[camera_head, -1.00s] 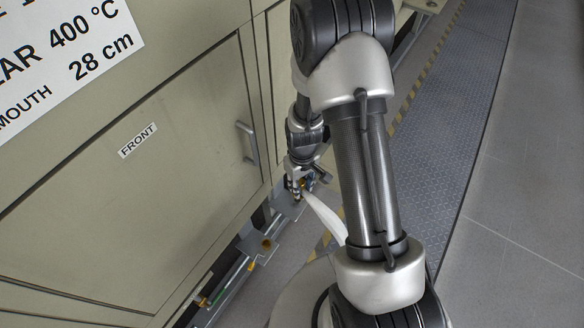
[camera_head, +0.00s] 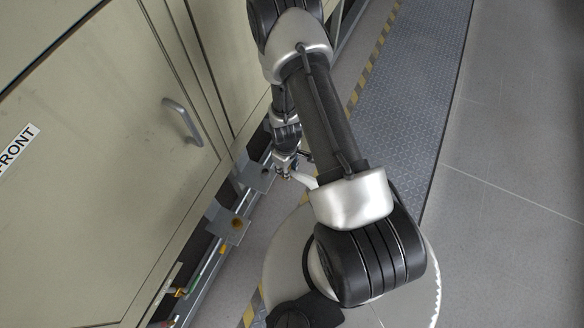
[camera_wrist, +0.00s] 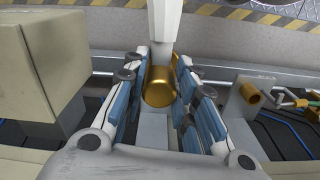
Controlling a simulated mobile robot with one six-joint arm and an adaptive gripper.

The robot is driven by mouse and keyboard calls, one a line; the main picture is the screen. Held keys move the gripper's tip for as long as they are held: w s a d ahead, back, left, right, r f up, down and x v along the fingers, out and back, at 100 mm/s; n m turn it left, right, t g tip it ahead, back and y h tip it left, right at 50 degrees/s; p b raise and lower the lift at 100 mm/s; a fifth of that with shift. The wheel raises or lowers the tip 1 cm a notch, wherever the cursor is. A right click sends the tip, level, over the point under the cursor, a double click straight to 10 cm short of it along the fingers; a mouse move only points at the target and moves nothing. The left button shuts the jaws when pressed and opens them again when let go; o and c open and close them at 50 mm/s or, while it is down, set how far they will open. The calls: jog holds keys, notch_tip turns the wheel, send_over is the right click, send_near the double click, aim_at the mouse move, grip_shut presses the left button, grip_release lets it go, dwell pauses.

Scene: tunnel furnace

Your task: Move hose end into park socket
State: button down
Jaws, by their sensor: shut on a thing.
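My gripper (camera_head: 284,171) is low beside the furnace wall. In the wrist view, its blue-padded fingers (camera_wrist: 160,78) are shut on the hose end (camera_wrist: 159,90), a brass cylinder. The white hose (camera_wrist: 164,22) runs from it toward the top of that view and shows as a short white piece (camera_head: 303,181) in the head view. A grey bracket with a brass socket (camera_head: 238,223) stands left of and nearer than my gripper. A brass socket also shows right of my fingers in the wrist view (camera_wrist: 249,92). Which socket is the park socket is not marked.
A second grey bracket (camera_head: 254,178) is close to the left of my gripper. The beige furnace door (camera_head: 100,160) with its handle (camera_head: 182,120) fills the left. A beige block (camera_wrist: 35,82) is left in the wrist view. Open floor (camera_head: 520,200) lies right.

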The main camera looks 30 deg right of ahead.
jog(key=w+a+f+p, duration=0.2)
jog(key=w+a+f, duration=0.1)
jog(key=w+a, duration=0.2)
jog(key=shift+w+a+f, duration=0.3)
jog(key=shift+w+f, duration=0.1)
jog(key=shift+w, duration=1)
jog(key=shift+f, duration=0.1)
jog(key=shift+f+b, duration=0.5)
jog(key=shift+b, duration=0.1)
dwell(0.3)
jog(key=shift+f+b, duration=0.4)
jog(key=shift+b, duration=0.05)
